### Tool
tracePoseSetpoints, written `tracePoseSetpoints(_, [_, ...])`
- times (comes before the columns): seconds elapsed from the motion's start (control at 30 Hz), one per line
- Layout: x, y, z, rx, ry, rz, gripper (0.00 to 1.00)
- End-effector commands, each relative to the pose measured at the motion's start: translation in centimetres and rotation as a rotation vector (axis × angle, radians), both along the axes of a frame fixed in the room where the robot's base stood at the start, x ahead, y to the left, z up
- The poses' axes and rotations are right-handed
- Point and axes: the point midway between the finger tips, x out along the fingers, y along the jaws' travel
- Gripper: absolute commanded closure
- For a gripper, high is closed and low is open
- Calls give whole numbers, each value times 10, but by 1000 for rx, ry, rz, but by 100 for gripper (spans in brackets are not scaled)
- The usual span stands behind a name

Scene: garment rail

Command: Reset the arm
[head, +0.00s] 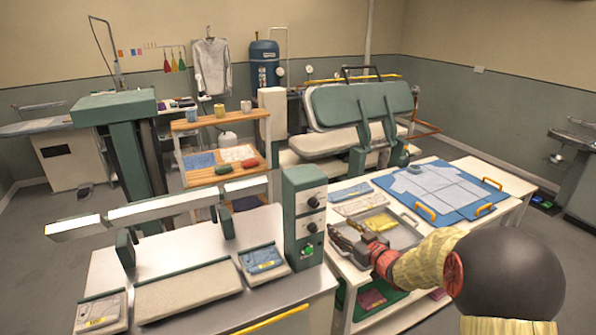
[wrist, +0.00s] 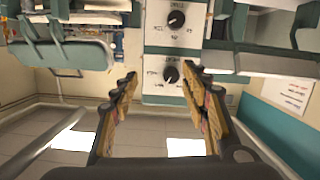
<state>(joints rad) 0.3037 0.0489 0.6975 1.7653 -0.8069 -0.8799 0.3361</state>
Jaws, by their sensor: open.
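My gripper (head: 345,238) shows in the head view at the end of my arm, over the table near a grey tray. In the wrist view my gripper (wrist: 160,85) has its two fingers spread wide, with nothing between them. Past the fingertips in the wrist view is a pale control panel (wrist: 171,52) with dark knobs. In the head view the green control box (head: 304,215) stands to the left of my gripper. I cannot tell whether the gripper touches the tray.
A white table holds the grey tray (head: 408,236), folded cloths (head: 352,205) and a blue board (head: 470,200) with a light blue shirt and yellow handles. A pressing machine (head: 345,120) stands behind. A shelf cart (head: 185,128) is at the left. Floor at the right (head: 545,240) is clear.

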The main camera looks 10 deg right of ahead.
Motion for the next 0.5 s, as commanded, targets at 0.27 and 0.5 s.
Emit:
tracePoseSetpoints(0.27, [-65,-77,-94,-150,430,-296,54])
tracePoseSetpoints(0.5, [-175,-91,-95,-200,764,-474,54])
